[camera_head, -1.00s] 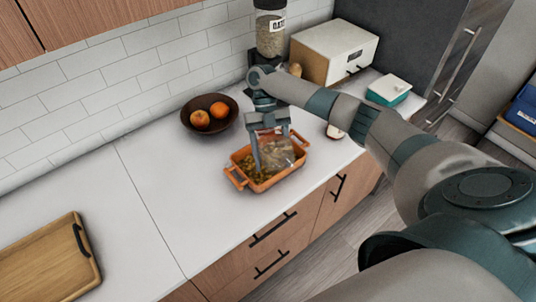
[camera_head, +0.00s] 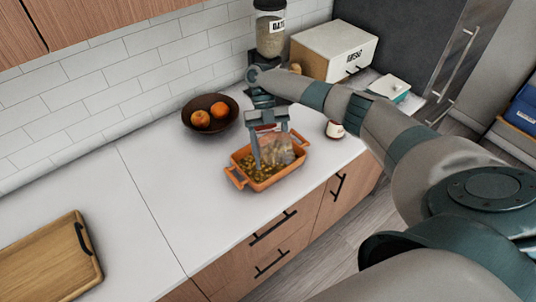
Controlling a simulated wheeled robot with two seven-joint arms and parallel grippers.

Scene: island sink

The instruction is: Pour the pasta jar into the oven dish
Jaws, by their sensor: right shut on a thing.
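The orange oven dish (camera_head: 240,180) stands on the white counter. Pasta pieces (camera_head: 262,174) lie in it. My right gripper (camera_head: 272,155) is over the dish, pointing down, shut on the clear pasta jar (camera_head: 277,150). The jar is tilted, low over the dish, and partly hidden by the fingers. I cannot tell how much pasta is still in it. My left gripper is not in view.
A dark bowl with oranges (camera_head: 232,125) stands behind the dish. An oats dispenser (camera_head: 270,35), a bread box (camera_head: 318,50), a small white jar (camera_head: 334,130) and a teal butter dish (camera_head: 389,88) are to the right. A cutting board (camera_head: 45,262) lies at left. The counter between is clear.

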